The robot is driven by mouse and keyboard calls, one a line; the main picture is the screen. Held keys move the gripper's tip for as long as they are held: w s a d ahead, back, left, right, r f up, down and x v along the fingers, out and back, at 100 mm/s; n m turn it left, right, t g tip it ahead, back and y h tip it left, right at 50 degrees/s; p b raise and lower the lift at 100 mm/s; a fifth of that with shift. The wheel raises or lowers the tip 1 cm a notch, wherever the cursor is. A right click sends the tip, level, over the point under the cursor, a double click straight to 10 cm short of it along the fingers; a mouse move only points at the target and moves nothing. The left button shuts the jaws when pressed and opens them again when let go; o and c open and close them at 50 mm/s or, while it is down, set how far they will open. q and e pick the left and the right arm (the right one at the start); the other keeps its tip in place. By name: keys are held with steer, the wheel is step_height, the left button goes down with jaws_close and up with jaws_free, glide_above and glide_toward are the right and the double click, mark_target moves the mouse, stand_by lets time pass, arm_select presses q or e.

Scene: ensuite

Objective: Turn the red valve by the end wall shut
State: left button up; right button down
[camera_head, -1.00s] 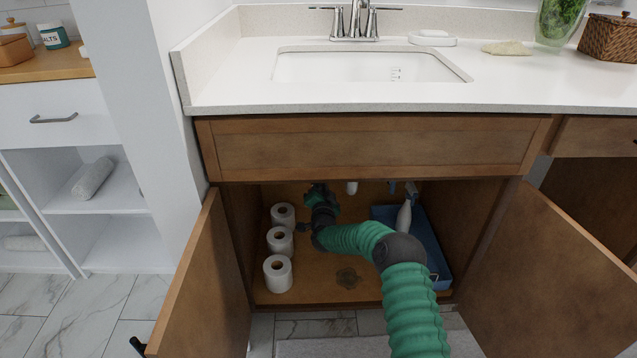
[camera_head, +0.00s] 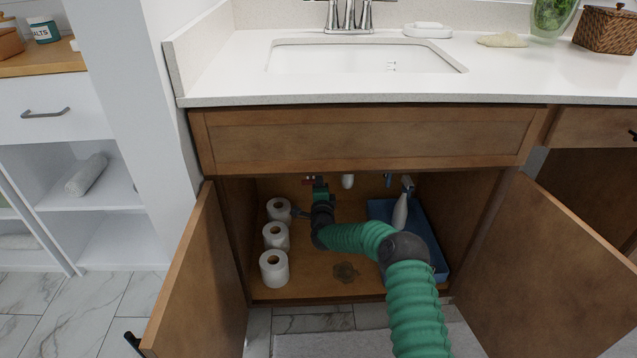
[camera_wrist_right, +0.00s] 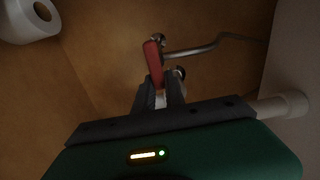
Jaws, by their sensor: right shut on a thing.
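The red valve (camera_wrist_right: 153,63) shows in the right wrist view as a long red lever handle on a metal fitting, with a thin bent pipe running from it to the right. The two dark fingers of my right gripper (camera_wrist_right: 160,92) are shut on the near end of the handle. In the head view my green right arm reaches into the open cabinet. There my right gripper (camera_head: 317,181) is small and far back, with a bit of the red valve (camera_head: 308,181) beside it.
Several white paper rolls (camera_head: 274,268) stand left of my arm in the cabinet. A blue bin (camera_head: 441,262) with a white bottle (camera_head: 400,211) stands to the right. Open doors flank the opening (camera_head: 190,285) (camera_head: 545,275), and the countertop (camera_head: 330,98) is above.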

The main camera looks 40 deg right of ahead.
steer(key=shift+s+d+f+m, duration=0.2)
steer(key=shift+f+m, duration=0.15)
steer(key=shift+m, duration=0.05)
steer(key=c, duration=1.4)
jaws_free()
steer(key=shift+r, duration=0.1)
steer(key=shift+a+r, duration=0.1)
steer(key=shift+a, duration=0.05)
steer(key=p+v, duration=0.9)
steer(key=v, duration=0.7)
steer(key=shift+s+f, duration=0.25)
steer(key=shift+a, duration=0.15)
